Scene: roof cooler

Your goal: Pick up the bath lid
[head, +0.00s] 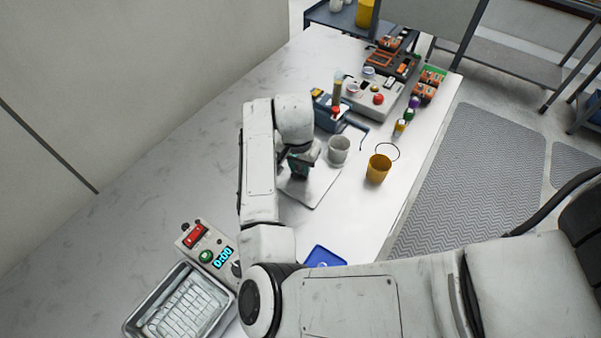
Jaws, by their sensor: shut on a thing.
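A flat pale grey square panel (322,186), which looks like the bath lid, is under my gripper (299,172) near the middle of the white table. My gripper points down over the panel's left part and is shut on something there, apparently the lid. The fingertips and the grip point are largely hidden by my arm and wrist. I cannot tell whether the lid touches the table or is raised. The open metal bath (135,325), with a grid inside, stands at the lower left beside its control box (207,247), which reads 0:00.
A grey cup (339,150) and a yellow cup (378,169) stand close to the right of the lid. A blue device (327,112) and a grey button box (372,97) are behind. A blue tray (325,256) is nearer me. The table's left side is clear.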

